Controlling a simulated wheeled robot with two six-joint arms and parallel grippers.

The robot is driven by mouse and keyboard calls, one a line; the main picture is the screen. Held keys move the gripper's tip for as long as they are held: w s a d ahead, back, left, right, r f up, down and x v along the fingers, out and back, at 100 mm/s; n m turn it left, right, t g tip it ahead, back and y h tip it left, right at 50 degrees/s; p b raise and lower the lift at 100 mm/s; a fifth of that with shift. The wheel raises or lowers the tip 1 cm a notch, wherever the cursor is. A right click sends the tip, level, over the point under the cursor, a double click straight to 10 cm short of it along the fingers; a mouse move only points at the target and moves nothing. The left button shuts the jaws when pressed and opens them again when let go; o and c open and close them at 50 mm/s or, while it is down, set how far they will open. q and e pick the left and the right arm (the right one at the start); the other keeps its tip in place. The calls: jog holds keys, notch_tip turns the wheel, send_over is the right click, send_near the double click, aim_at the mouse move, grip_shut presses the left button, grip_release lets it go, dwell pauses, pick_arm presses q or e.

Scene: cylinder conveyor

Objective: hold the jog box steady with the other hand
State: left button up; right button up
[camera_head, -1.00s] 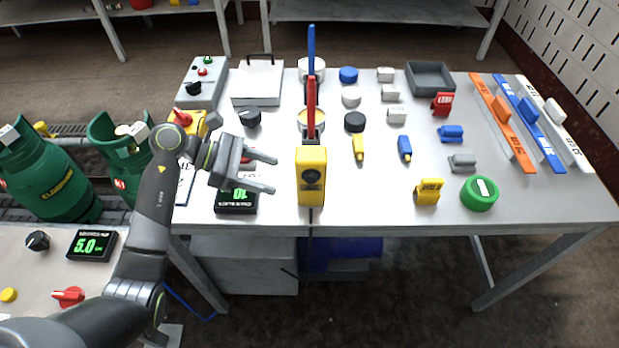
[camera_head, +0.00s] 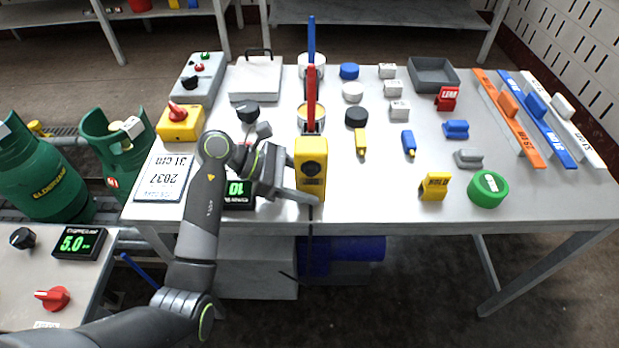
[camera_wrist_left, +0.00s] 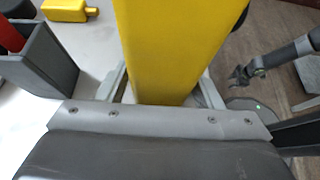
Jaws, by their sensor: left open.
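The jog box (camera_head: 312,160), a yellow box with a dark round dial, stands upright at the front edge of the table. My left gripper (camera_head: 300,182) has come to it from the left, with its open fingers around the box's lower part. In the left wrist view, the yellow jog box (camera_wrist_left: 170,45) fills the middle between the two fingers, close to the palm. Whether either finger touches it I cannot tell. My right gripper (camera_wrist_left: 240,76) shows small at the right of the left wrist view, away from the box; its jaws are too small to judge.
A green-lit display (camera_head: 238,192) lies under my left wrist.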

pick_arm(q)
jog(key=shift+d, duration=0.1)
pick_arm(e)
jog(key=shift+w, duration=0.15)
pick_arm(q)
jog(key=shift+c, duration=0.3)
pick_arm(e)
jog(key=shift+s, duration=0.2)
pick_arm(q)
jog(key=c, duration=0.5)
jog(key=shift+o, duration=1)
jog(key=c, duration=0.5)
pick_arm(e)
jog(key=shift+s, duration=0.25)
pick_arm(q)
jog(key=shift+c, duration=0.3)
pick_arm(e)
grip_shut()
jog(key=shift+w, duration=0.25)
jog(key=shift+s, duration=0.1)
